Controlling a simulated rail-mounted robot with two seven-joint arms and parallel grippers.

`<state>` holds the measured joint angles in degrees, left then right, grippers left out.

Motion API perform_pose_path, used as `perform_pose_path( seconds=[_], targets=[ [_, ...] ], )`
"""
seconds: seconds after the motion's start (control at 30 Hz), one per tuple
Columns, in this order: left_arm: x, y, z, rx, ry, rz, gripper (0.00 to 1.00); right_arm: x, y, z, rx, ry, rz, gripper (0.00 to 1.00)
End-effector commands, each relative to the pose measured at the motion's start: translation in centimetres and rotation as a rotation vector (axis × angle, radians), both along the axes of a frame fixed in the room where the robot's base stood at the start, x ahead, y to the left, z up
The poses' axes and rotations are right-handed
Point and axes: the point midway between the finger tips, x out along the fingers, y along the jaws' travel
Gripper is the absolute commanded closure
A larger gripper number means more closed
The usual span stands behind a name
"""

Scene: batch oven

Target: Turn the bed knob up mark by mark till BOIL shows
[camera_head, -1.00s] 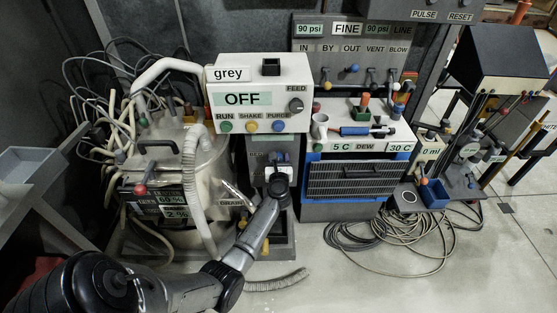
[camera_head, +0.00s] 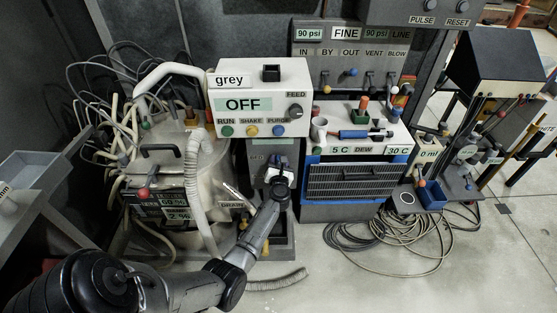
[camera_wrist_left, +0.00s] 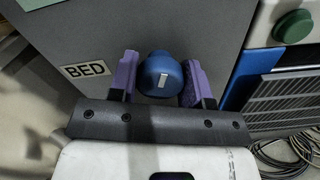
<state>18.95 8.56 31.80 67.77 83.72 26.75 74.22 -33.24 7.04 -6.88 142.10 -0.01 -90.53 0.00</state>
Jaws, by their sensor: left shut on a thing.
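The bed knob (camera_wrist_left: 160,76) is a round blue knob with a pale mark on its face, on a grey panel next to the BED label (camera_wrist_left: 86,70) in the left wrist view. My left gripper (camera_wrist_left: 161,68) has its purple fingers on either side of the knob and is shut on it. In the head view my left gripper (camera_head: 279,178) is at the grey column below the OFF box, where it hides the knob. Only a corner of a pale green display (camera_wrist_left: 38,4) shows in the left wrist view, with no readable word. My right gripper is out of view.
The white box (camera_head: 260,75) with the OFF display overhangs the column. A ribbed hose (camera_head: 193,185) and cluttered vessel stand close on the left. The blue-edged DEW unit (camera_head: 357,180) is close on the right. Coiled cables (camera_head: 390,240) lie on the floor.

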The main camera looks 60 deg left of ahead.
Motion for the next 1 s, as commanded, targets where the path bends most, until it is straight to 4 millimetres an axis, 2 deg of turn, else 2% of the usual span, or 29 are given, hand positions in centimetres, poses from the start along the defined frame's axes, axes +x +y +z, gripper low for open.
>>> perform_pose_path(
  seconds=[0.1, 0.5, 1.0],
  targets=[
    [0.0, 0.0, 0.2, 0.049, 0.087, 0.001, 0.79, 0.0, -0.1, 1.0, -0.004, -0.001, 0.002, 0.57],
    [0.0, 0.0, 0.1, 0.180, 0.305, 0.000, 0.79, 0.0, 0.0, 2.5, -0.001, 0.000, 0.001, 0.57],
    [0.0, 0.0, 0.0, 0.228, 0.384, 0.000, 0.79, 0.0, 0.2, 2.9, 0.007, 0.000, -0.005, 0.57]
  ],
)
